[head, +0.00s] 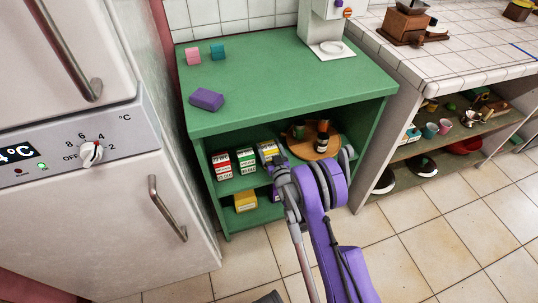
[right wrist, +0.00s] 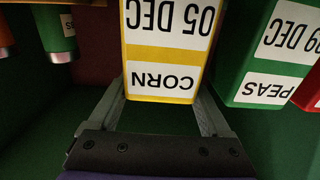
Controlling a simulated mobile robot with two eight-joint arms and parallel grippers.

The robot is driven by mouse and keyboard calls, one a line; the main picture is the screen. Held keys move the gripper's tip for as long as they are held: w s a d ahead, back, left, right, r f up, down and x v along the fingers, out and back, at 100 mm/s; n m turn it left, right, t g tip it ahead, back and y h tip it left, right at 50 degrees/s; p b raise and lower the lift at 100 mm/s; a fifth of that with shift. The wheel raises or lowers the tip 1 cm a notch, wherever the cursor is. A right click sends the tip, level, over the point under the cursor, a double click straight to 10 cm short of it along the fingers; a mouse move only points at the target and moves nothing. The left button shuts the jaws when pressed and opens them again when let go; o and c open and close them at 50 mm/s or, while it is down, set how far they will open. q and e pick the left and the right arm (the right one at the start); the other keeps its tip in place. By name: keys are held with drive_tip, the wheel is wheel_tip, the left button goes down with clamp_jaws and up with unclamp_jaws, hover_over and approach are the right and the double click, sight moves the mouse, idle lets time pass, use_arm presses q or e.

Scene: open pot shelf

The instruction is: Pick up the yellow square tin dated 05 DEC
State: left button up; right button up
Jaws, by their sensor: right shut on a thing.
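The yellow square tin (right wrist: 160,52) has white labels reading CORN and 05 DEC, upside down in the right wrist view. In the head view it is at the right end of a row of tins (head: 268,148) in the green open shelf unit, partly hidden by my gripper. My right gripper (right wrist: 160,98) has a finger on each side of the tin and is shut on it. In the head view the right gripper (head: 278,168) reaches into the unit's opening. I cannot tell whether the tin is clear of the shelf. My left gripper is not in view.
A green PEAS tin (right wrist: 268,50) stands close beside, with a red tin (head: 221,164) beyond. A round wooden tray (head: 326,147) with bottles is to the right. Another yellow box (head: 244,201) sits on the lower shelf. The green top (head: 270,85) is overhead; a fridge (head: 110,220) stands left.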

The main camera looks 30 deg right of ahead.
clamp_jaws()
drive_tip(key=shift+r, duration=0.1)
